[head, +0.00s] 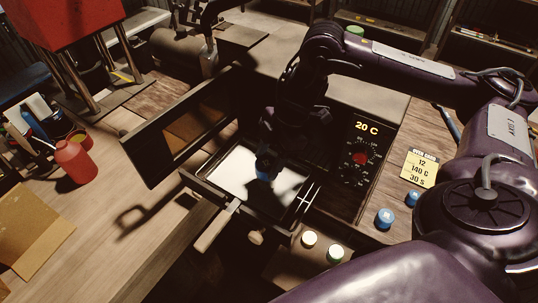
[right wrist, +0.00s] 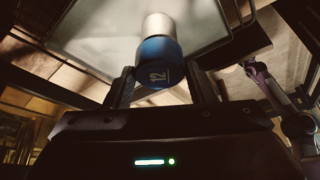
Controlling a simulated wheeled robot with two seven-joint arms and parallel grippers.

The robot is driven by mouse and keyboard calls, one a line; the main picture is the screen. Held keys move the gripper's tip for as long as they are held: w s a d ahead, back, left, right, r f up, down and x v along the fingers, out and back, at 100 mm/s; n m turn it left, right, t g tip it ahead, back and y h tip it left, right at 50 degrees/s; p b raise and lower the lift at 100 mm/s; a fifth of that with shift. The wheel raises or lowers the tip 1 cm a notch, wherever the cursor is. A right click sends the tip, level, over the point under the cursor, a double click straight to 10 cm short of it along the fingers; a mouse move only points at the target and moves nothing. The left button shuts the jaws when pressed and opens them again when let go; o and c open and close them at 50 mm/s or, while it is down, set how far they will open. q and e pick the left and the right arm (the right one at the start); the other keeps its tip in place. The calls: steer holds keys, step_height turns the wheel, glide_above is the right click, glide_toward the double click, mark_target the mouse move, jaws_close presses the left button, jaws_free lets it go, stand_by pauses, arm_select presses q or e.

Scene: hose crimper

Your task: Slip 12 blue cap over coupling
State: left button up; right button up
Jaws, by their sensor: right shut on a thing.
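My right gripper (head: 265,168) is over the open tray of the heater box and points down into it. It is shut on a blue cap marked 12 (right wrist: 156,68), which sits between the two fingers in the right wrist view. My left gripper is not in view.
The tray (head: 299,207) has a wooden handle (head: 217,229). A raised dark door (head: 180,125) stands left of it. A red bottle (head: 74,162) stands left.

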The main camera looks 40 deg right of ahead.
steer(key=o, duration=1)
steer(key=shift+r, duration=0.25)
steer(key=v, duration=0.2)
steer(key=shift+d+r, duration=0.15)
steer(key=shift+r, duration=0.15)
steer(key=p+v, duration=0.3)
steer(key=v, duration=0.1)
steer(key=shift+d+r, duration=0.15)
steer(key=shift+r, duration=0.2)
